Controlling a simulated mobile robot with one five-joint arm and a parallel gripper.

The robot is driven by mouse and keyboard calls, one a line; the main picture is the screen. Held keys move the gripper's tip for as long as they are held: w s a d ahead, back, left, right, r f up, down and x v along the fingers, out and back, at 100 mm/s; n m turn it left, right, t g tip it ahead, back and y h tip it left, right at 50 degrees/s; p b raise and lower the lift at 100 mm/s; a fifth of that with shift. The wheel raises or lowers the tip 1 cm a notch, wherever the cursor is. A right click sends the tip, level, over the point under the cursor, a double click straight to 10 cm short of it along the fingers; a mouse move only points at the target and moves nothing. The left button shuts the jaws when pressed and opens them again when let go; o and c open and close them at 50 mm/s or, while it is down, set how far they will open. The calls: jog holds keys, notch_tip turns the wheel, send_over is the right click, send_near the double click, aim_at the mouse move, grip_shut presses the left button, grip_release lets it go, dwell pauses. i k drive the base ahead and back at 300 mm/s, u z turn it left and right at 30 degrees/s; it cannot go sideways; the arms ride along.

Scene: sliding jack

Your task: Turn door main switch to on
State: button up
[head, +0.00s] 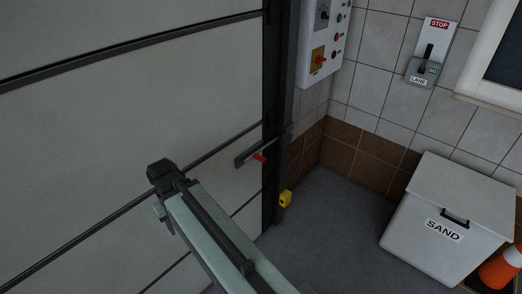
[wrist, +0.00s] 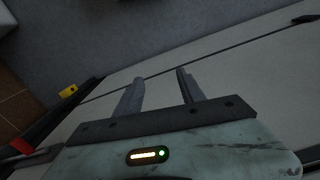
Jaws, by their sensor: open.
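The white control panel (head: 308,72) hangs on the tiled wall right of the door frame, cut off by the top edge. On it, a red rotary knob on a yellow plate (head: 319,60) looks like the main switch; its position is too small to read. A grey plate with a black knob (head: 323,13) is above it. My gripper (wrist: 159,74) shows in the wrist view with its two fingers apart and nothing between them, facing the door and floor. In the head view my arm reaches over the door, left of and below the panel; the fingers cannot be made out there.
The large pale door (head: 130,90) fills the left. A red-handled latch (head: 259,157) and a yellow block (head: 285,198) are at its frame. A STOP/LANE lever box (head: 423,72) is on the wall. A SAND bin (head: 440,190) and an orange cone (head: 502,268) stand right.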

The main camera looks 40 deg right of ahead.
aim_at(319, 60)
jog(key=z, duration=3.75)
jog(key=i, duration=1.55)
jog(key=u, duration=3.2)
